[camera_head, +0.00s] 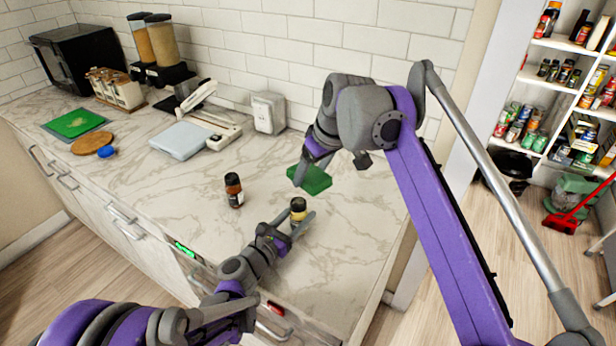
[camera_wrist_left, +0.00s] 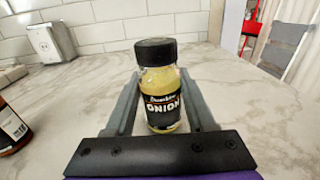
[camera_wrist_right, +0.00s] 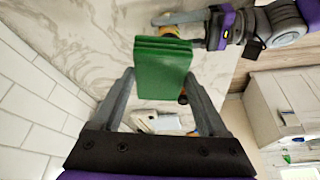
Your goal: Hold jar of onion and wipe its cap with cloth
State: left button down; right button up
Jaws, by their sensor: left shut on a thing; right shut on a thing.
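The onion jar (camera_head: 298,207) stands upright on the counter, with yellow contents, a black label reading ONION and a black cap. In the left wrist view the jar (camera_wrist_left: 160,85) sits between the fingers of my left gripper (camera_head: 291,228), which is shut on it below the cap. The folded green cloth (camera_head: 314,181) is behind and slightly right of the jar, apart from it. My right gripper (camera_head: 308,172) is shut on the cloth, which shows between its fingers in the right wrist view (camera_wrist_right: 160,68).
A dark brown jar (camera_head: 233,190) stands left of the onion jar. A white scale (camera_head: 180,140), a white appliance (camera_head: 268,112), a round wooden board (camera_head: 92,142) and grain dispensers (camera_head: 160,45) are further back. The counter around the onion jar is mostly clear.

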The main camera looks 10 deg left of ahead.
aim_at(298, 201)
notch_tip(298, 201, down, 7)
jog(key=shift+f, duration=0.2)
jog(key=shift+w+a, duration=0.15)
jog(key=shift+a, duration=1)
jog(key=shift+c, duration=0.6)
jog(key=shift+w+a, duration=0.2)
jog(key=shift+a, duration=1.3)
jog(key=shift+d, duration=2.75)
jog(key=shift+s+a+r, duration=0.1)
jog(key=shift+s+r, duration=0.1)
jog(key=shift+r, duration=1.85)
jog(key=shift+s+r, duration=0.2)
jog(key=shift+r, duration=1.8)
pick_arm(q)
jog(key=shift+c, duration=0.8)
grip_release()
